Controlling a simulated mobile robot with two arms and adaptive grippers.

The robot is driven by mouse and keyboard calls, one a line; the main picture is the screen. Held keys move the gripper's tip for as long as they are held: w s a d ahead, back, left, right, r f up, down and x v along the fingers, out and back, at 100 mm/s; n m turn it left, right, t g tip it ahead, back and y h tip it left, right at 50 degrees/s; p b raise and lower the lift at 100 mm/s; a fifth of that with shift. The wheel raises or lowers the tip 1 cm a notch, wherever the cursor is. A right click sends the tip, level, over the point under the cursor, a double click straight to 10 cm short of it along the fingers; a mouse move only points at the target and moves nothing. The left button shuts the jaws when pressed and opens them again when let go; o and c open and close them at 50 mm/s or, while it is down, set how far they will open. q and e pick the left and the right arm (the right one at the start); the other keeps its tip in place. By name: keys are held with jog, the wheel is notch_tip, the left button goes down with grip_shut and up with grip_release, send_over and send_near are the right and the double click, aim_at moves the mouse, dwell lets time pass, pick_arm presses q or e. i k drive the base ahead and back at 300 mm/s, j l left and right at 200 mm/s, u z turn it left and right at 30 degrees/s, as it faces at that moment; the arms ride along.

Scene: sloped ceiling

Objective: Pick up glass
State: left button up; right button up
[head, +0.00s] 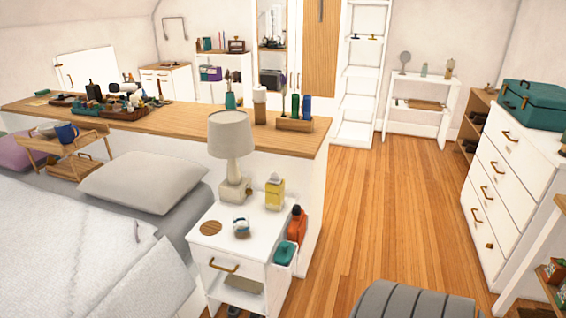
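I cannot make out a clear drinking glass in the head view. A small rounded blue and white item (241,228) stands on the white nightstand (205,256), but it is too small to tell what it is. A blue mug (67,132) stands on the wooden tray stand (38,148) over the bed. Neither of my grippers is in view.
A lamp (231,140) and yellow bottle (274,193) stand on the nightstand. The bed (70,240) fills the left. A wooden-topped divider (200,115) runs behind. A dresser (510,170) is right. A grey ribbed thing (405,302) lies below open wood floor (385,200).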

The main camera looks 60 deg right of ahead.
aim_at(241, 222)
jog(key=z, duration=1.45)
jog(key=i+l+u, duration=0.15)
jog(key=u, duration=0.25)
jog(key=i+l+u, duration=0.1)
jog(key=l+u, duration=0.45)
jog(key=u, duration=0.25)
jog(key=i+l, duration=0.05)
